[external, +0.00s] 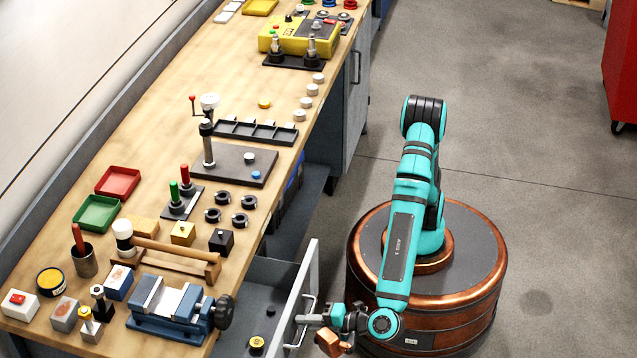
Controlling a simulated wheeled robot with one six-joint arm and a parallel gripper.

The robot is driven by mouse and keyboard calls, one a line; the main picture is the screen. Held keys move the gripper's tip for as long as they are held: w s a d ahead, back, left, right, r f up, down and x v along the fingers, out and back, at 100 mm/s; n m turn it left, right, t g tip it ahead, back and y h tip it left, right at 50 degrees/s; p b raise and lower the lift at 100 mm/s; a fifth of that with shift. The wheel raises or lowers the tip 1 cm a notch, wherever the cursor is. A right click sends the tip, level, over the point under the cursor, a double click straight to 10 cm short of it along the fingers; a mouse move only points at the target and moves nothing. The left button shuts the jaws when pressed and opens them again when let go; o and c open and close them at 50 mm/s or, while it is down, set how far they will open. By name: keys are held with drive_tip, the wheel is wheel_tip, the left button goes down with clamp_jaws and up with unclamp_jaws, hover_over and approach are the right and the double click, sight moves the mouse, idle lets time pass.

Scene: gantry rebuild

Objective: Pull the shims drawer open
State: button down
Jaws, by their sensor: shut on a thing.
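A grey drawer (268,296) under the front part of the workbench is pulled out, with its white front panel (303,287) standing well clear of the bench. Inside it I see a yellow-topped black round piece (257,343) and a small dark item near the middle. The front carries two silver bar handles; any label on it is hidden from this side. My gripper (303,320) is shut on the lower handle (299,336), at the outer face of the panel. My wrist reaches in from the right.
The wooden bench top holds a blue vise (178,305) above the drawer, a wooden rack (175,258), a red tray (118,182) and a green tray (97,214). A grey cabinet (355,85) stands farther back.

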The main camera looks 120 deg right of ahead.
drive_tip(key=f+v, duration=0.2)
drive_tip(key=v, duration=0.9)
drive_tip(key=shift+s+f, duration=0.2)
drive_tip(key=shift+a, duration=0.15)
drive_tip(key=c, duration=1.6)
unclamp_jaws()
drive_tip(key=shift+a, duration=0.1)
drive_tip(key=v, duration=1.7)
drive_tip(key=shift+s, duration=0.1)
